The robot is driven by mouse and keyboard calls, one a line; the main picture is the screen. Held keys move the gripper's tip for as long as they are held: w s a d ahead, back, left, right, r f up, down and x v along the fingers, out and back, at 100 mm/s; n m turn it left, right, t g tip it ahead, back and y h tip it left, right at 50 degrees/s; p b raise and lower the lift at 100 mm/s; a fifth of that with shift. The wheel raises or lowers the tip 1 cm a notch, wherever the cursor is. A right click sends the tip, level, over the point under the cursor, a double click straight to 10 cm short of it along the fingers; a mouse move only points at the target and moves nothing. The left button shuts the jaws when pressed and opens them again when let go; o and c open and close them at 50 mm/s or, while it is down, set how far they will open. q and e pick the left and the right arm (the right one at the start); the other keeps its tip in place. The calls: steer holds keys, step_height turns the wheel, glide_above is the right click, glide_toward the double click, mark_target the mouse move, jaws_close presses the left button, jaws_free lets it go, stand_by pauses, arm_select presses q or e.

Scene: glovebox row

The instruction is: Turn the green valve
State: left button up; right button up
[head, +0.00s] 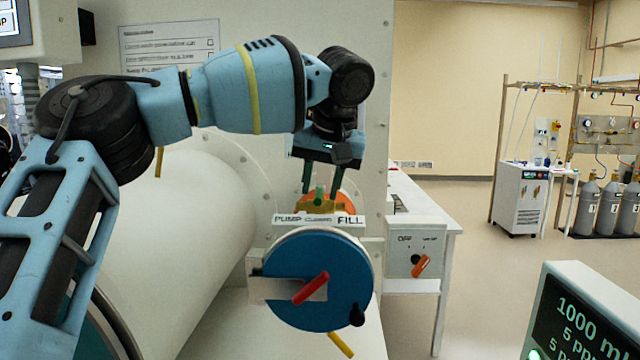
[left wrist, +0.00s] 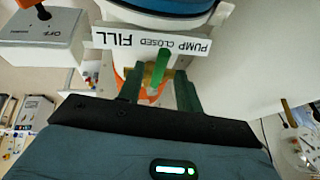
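The green valve (head: 319,195) has a short green handle at the orange fitting behind the white PUMP / CLOSED / FILL label (head: 350,219). In the left wrist view the green handle (left wrist: 161,66) points at about the CLOSED word on the label (left wrist: 113,41). My left gripper (head: 320,190) hangs fingers-down above the fitting. In the left wrist view my left gripper (left wrist: 159,88) is open, one finger on each side of the handle, with a gap visible on both sides. Whether a fingertip touches is not clear. My right gripper is out of view.
A blue round cover (head: 325,260) with a red handle (head: 311,288) sits in front of and below the valve. A grey box with an orange knob (head: 421,266) is to the right. The big white cylinder (head: 190,215) lies left. A display (head: 585,320) stands lower right.

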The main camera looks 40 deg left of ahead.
arm_select(q)
steer(key=shift+w+a+f, duration=0.1)
steer(key=shift+f, duration=0.15)
jaws_close()
stand_by(0.3)
